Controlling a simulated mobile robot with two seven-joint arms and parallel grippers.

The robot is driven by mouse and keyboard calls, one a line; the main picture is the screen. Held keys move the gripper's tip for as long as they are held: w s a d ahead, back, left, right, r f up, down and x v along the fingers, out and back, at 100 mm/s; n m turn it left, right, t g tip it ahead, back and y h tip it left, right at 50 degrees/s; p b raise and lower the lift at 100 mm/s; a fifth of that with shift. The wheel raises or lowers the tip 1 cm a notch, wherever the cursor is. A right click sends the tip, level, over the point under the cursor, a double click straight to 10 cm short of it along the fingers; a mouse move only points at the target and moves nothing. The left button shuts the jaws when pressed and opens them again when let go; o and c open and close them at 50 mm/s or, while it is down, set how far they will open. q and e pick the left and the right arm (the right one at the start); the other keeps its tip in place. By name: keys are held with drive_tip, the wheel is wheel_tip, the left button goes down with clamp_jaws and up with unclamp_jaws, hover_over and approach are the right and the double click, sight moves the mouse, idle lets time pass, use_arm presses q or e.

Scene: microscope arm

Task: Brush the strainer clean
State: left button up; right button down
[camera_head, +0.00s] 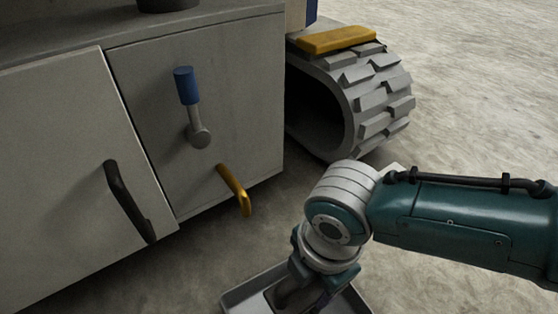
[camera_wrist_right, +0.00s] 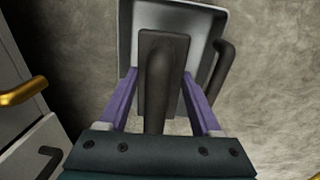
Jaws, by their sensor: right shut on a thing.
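My right gripper (camera_wrist_right: 160,85) shows two purple fingers in the right wrist view, closed around a dark brown block with a rounded handle (camera_wrist_right: 160,50), which looks like the brush. Its underside is hidden. A shallow grey tray-like piece (camera_wrist_right: 205,20) lies just beyond and below it and may be the strainer; I see no mesh. In the head view its grey rim (camera_head: 236,294) shows at the bottom edge, with my right wrist above it. I cannot tell whether the brush touches the tray. My left gripper is out of view.
A grey cabinet body (camera_head: 60,190) fills the left, with a blue-tipped lever (camera_head: 185,85), a yellow handle (camera_head: 236,190) and a black handle (camera_head: 128,200). A ridged track (camera_head: 375,105) stands behind. A dark curved bar (camera_wrist_right: 222,60) runs beside the tray. Bare ground lies right.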

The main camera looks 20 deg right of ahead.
sight(293, 296)
drive_tip(key=shift+s+a, duration=0.25)
drive_tip(key=shift+a, duration=0.5)
drive_tip(key=shift+s+a, duration=0.25)
drive_tip(key=shift+a, duration=0.45)
drive_tip(key=shift+w+p, duration=0.1)
drive_tip(key=shift+p, duration=0.2)
drive_tip(key=shift+w+d, duration=0.2)
drive_tip(key=shift+d, duration=0.5)
drive_tip(key=shift+w+d, duration=0.2)
drive_tip(key=shift+d, duration=0.5)
drive_tip(key=shift+a, duration=0.15)
drive_tip(key=shift+s+a+f, duration=0.1)
drive_tip(key=shift+s+a, duration=0.15)
drive_tip(key=shift+a, duration=0.4)
drive_tip(key=shift+s+a, duration=0.25)
drive_tip(key=shift+a, duration=0.4)
drive_tip(key=shift+d, duration=0.1)
drive_tip(key=shift+w+d+f, duration=0.1)
drive_tip(key=shift+w+d, duration=0.15)
drive_tip(key=shift+d, duration=0.45)
drive_tip(key=shift+w+d, duration=0.25)
drive_tip(key=shift+d, duration=0.45)
